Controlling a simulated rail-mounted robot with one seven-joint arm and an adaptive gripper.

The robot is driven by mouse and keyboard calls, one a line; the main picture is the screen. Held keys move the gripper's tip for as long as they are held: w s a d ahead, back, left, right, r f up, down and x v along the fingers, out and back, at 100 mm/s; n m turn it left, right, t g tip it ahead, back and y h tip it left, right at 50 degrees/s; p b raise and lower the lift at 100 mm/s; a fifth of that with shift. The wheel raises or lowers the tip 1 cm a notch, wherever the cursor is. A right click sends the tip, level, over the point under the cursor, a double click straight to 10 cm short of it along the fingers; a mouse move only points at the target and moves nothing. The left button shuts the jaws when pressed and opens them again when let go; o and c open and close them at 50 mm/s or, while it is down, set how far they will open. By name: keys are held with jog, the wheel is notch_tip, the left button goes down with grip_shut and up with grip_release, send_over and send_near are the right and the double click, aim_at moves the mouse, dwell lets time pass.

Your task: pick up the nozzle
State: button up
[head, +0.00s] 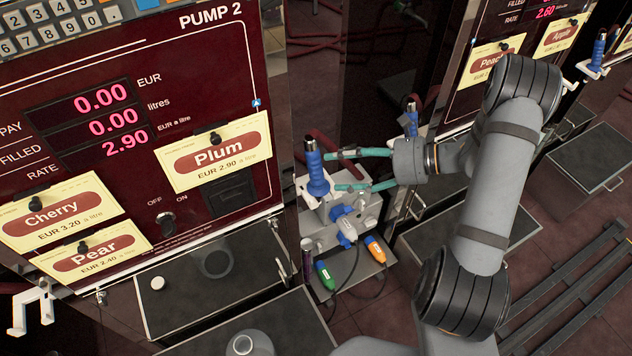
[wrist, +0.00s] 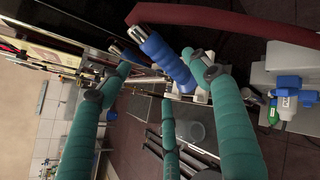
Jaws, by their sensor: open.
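The nozzle (head: 316,174) has a blue grip and a metal tip. It stands upright in a white holder (head: 305,193) at the right side of Pump 2. My gripper (head: 335,171) is open, with teal fingers reaching left. Its fingertips are right at the nozzle's right side in the head view, one higher and one lower. In the wrist view, the nozzle (wrist: 160,56) shows tilted between the fingertips of my gripper (wrist: 163,68). Nothing is held. I cannot tell whether a finger touches the nozzle.
A second blue nozzle (head: 411,116) stands behind my gripper and a third (head: 598,50) at the far right. A grey box (head: 368,206) with blue, green (head: 325,275) and orange (head: 375,249) connectors sits below. Pump 2's panel (head: 150,165) stands left.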

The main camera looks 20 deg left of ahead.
aim_at(320, 168)
jog(key=x, duration=0.3)
jog(key=p+x, duration=0.1)
jog(key=x, duration=0.3)
jog(key=shift+w+a+f, duration=0.1)
jog(key=shift+a+f, duration=0.05)
jog(key=shift+f, duration=0.2)
jog(key=shift+c, duration=0.3)
jog(key=c, duration=1.3)
jog(key=shift+c, duration=0.3)
jog(key=shift+r, duration=0.1)
